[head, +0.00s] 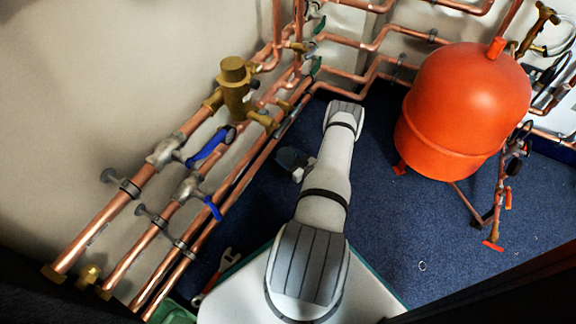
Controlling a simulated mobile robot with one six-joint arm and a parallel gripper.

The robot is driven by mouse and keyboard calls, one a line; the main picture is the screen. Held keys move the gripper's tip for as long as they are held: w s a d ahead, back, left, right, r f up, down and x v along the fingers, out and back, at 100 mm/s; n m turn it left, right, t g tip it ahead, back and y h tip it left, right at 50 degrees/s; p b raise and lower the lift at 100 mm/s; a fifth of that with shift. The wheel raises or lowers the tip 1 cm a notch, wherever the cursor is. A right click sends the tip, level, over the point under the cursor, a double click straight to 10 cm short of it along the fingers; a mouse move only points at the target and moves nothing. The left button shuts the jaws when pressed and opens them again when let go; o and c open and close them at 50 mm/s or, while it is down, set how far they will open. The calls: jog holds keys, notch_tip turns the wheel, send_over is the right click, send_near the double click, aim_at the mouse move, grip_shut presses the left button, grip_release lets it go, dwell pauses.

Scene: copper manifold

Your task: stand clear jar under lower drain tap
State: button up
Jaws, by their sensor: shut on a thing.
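No clear jar can be made out in the head view. My arm reaches from the bottom middle toward the back and bends at its far end. A dark and grey part, perhaps of my wrist, shows left of the arm above the blue floor. My gripper and anything in it are hidden. A small brass fitting (90,277) sits low among the pipe ends at the lower left. Another brass fitting (263,119) juts from the brass valve body (235,88). I cannot tell which is the lower drain tap.
Copper pipes (130,205) with blue-handled valves (208,148) run along the left wall. A large orange tank (465,105) stands at the back right. A wrench (216,274) lies at the lower left near a green container (173,314). Blue floor (385,240) is mostly clear right of my arm.

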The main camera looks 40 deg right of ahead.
jog(key=shift+s+d+f+b, duration=0.15)
jog(key=shift+f+b, duration=0.5)
jog(key=shift+f, duration=0.9)
jog(key=shift+f, duration=0.15)
jog(key=o, duration=1.4)
jog(key=shift+c, duration=0.2)
jog(key=s+d+p, duration=0.1)
jog(key=s+p, duration=0.2)
jog(key=s, duration=0.9)
jog(key=shift+d+p, duration=0.25)
jog(key=shift+p, duration=0.05)
